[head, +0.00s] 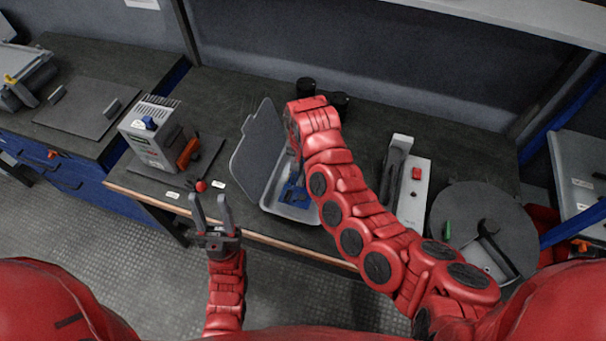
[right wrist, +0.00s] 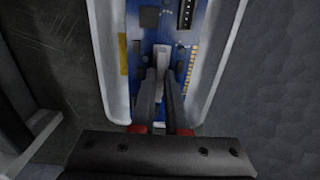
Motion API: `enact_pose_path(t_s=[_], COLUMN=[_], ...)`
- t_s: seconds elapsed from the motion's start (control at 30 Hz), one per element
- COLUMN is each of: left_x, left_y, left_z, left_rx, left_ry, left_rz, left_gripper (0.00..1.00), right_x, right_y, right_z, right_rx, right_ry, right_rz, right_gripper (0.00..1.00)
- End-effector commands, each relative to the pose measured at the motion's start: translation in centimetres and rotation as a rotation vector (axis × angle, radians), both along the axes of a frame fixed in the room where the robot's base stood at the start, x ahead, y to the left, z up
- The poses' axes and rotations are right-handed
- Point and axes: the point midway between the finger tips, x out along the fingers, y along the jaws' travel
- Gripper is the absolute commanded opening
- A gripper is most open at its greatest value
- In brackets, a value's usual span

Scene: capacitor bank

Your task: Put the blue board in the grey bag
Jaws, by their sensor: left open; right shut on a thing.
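The grey bag (head: 306,218) looks like a shallow, light grey open case on the workbench. Its darker grey flap (head: 257,150) stands raised on the left side. The blue board (head: 292,194) is inside the bag's rim; whether it rests on the bottom I cannot tell. In the right wrist view the board (right wrist: 201,35) lies between the bag's pale walls (right wrist: 113,60). My right gripper (right wrist: 162,80) is shut on a small light tab on the board; in the head view my right arm hides its fingers. My left gripper (head: 210,207) is open and empty, in front of the bench edge.
A grey device with an orange part (head: 153,135) stands left of the bag. A white unit with a red button (head: 412,190) and a dark round disc (head: 487,230) are to the right. Dark cylinders (head: 306,87) stand behind the bag.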

Motion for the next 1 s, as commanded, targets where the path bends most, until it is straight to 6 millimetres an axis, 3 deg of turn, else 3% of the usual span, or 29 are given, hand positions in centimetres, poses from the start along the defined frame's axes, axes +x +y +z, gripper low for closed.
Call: enact_pose_path(t_s=[0.37, 0.73, 0.77, 0.9, 1.0], left_x=[0.0, 0.0, 0.0, 0.0, 0.0], left_y=[0.0, 0.0, 0.0, 0.0, 0.0], left_z=[0.9, 0.5, 0.6, 0.6, 0.6], left_rx=[0.0, 0.0, 0.0, 0.0, 0.0], left_ry=[0.001, 0.0, 0.0, 0.0, 0.0], left_rz=[0.0, 0.0, 0.0, 0.0, 0.0], left_gripper=[0.45, 0.45, 0.45, 0.45, 0.45], right_x=[0.0, 0.0, 0.0, 0.0, 0.0], right_y=[-0.1, 0.1, 0.1, 0.0, 0.0], right_z=[-4.0, -4.6, -4.5, -4.5, -4.5], right_rx=[-0.001, 0.003, 0.003, 0.003, 0.002], right_ry=[0.0, -0.002, -0.002, -0.002, -0.002], right_rz=[0.001, 0.0, 0.0, 0.0, 0.0], right_gripper=[0.0, 0.0, 0.15, 0.41, 0.42])
